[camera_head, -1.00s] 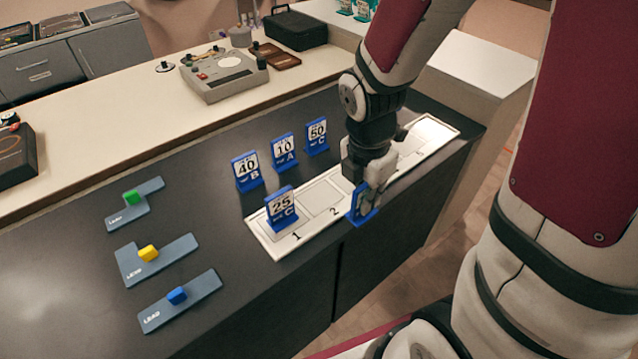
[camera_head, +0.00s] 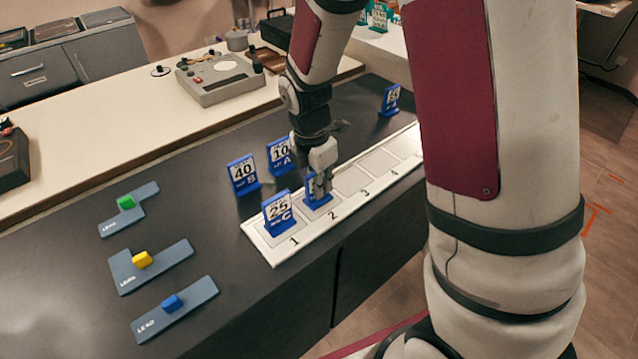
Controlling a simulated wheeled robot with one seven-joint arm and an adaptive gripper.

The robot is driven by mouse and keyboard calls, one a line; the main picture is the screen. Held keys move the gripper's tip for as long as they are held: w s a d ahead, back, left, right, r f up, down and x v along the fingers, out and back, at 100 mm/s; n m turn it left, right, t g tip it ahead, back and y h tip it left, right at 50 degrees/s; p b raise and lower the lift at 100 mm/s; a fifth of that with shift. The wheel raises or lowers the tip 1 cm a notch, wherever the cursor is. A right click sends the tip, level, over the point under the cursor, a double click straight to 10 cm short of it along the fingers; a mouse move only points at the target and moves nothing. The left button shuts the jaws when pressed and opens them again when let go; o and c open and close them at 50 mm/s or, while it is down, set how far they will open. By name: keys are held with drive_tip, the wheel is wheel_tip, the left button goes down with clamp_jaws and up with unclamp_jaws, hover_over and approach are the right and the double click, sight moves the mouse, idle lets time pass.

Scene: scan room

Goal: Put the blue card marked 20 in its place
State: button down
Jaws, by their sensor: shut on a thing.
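My gripper (camera_head: 320,178) is shut on a blue card (camera_head: 319,201) over slot 2 of the white numbered tray (camera_head: 268,256). The card's base is at or very near the slot floor; I cannot tell if it touches. My fingers hide most of its face, so its number is unreadable. The blue card marked 25 C (camera_head: 278,212) stands upright in slot 1, just left of the held card. Slots 3 and 4 are empty.
Blue cards marked 40 B (camera_head: 242,175) and 10 A (camera_head: 279,156) stand behind the tray. Another blue card (camera_head: 390,99) stands farther right. Three grey plates with a green (camera_head: 126,202), a yellow (camera_head: 142,259) and a blue block (camera_head: 173,302) lie left.

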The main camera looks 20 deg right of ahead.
drive_tip(key=shift+f, duration=0.25)
drive_tip(key=c, duration=1.7)
unclamp_jaws()
drive_tip(key=shift+r, duration=0.1)
drive_tip(key=r, duration=0.3)
drive_tip(key=r+p, duration=0.1)
drive_tip(key=r, duration=0.3)
drive_tip(key=a+r, duration=0.1)
drive_tip(key=r, duration=0.3)
drive_tip(key=shift+s+a, duration=0.1)
drive_tip(key=shift+s, duration=0.1)
drive_tip(key=shift+r, duration=0.5)
drive_tip(key=shift+s+r, duration=0.2)
drive_tip(key=shift+r, duration=0.05)
drive_tip(key=s+r+m, duration=0.3)
drive_tip(key=s+m, duration=0.4)
drive_tip(key=s, duration=0.1)
drive_tip(key=s+d+r+m+t+y, duration=0.1)
drive_tip(key=s+r+m, duration=0.2)
drive_tip(key=s+m, duration=0.4)
drive_tip(key=s+r+m+t, duration=0.1)
drive_tip(key=s+r+m, duration=0.3)
drive_tip(key=s+m, duration=0.3)
drive_tip(key=shift+s+d+m, duration=0.2)
drive_tip(key=shift+s+m, duration=0.2)
drive_tip(key=shift+s, duration=0.85)
